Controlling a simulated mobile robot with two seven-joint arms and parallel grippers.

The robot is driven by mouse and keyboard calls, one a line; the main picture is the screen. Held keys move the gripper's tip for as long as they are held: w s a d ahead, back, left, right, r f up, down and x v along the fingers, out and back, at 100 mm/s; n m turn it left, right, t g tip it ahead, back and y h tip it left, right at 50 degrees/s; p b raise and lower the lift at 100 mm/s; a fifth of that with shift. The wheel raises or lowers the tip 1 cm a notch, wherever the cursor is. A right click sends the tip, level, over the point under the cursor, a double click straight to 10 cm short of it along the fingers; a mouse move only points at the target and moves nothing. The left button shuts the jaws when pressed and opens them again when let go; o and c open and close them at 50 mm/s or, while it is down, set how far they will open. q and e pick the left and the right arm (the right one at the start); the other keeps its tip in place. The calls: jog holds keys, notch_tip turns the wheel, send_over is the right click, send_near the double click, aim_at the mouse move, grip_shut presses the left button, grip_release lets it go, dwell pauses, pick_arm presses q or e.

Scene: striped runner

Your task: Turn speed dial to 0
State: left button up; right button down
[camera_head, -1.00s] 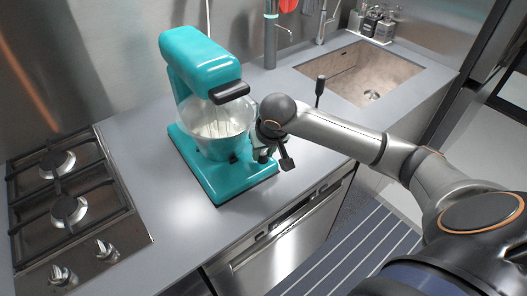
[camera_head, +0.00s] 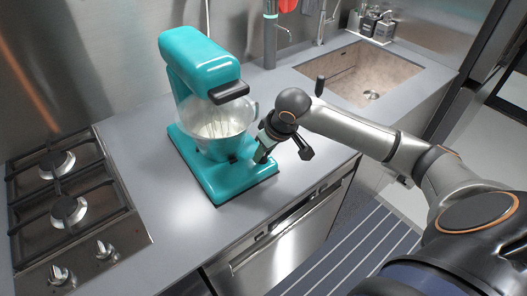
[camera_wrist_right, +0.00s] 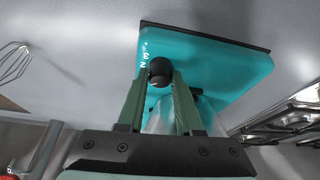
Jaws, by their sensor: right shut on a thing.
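A teal stand mixer (camera_head: 203,68) stands on the grey counter, with a clear bowl (camera_head: 208,128) and a whisk in it. In the right wrist view the mixer base (camera_wrist_right: 225,62) has a small dark speed dial (camera_wrist_right: 160,72) at its edge, with white numbers beside it; 2 and 3 can be made out. My right gripper (camera_wrist_right: 160,84) is shut on the dial, one green finger on each side. In the head view the right gripper (camera_head: 262,156) is at the right side of the mixer base and hides the dial. My left gripper is not in view.
A gas hob (camera_head: 70,205) lies to the left and a sink (camera_head: 365,72) to the right rear. A tap (camera_head: 322,25) and small bottles (camera_head: 378,25) stand behind the sink. The counter in front of the mixer is clear. A wire whisk shape (camera_wrist_right: 12,62) shows in the wrist view.

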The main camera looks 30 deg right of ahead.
jog(key=n+y, duration=0.1)
jog(key=n, duration=0.1)
jog(key=n+y, duration=0.1)
jog(key=n, duration=0.2)
jog(key=shift+d+g, duration=0.15)
jog(key=shift+g, duration=0.25)
jog(key=n+g, duration=0.1)
jog(key=n, duration=0.2)
jog(key=n+y, duration=0.1)
jog(key=n, duration=0.2)
jog(key=shift+w+d+g+y, duration=0.1)
jog(key=shift+w+g+y, duration=0.05)
jog(key=shift+g+y, duration=0.2)
jog(key=shift+n, duration=0.3)
jog(key=c, duration=0.6)
grip_release()
jog(key=v, duration=1.2)
jog(key=shift+r+b, duration=0.35)
jog(key=shift+b, duration=0.05)
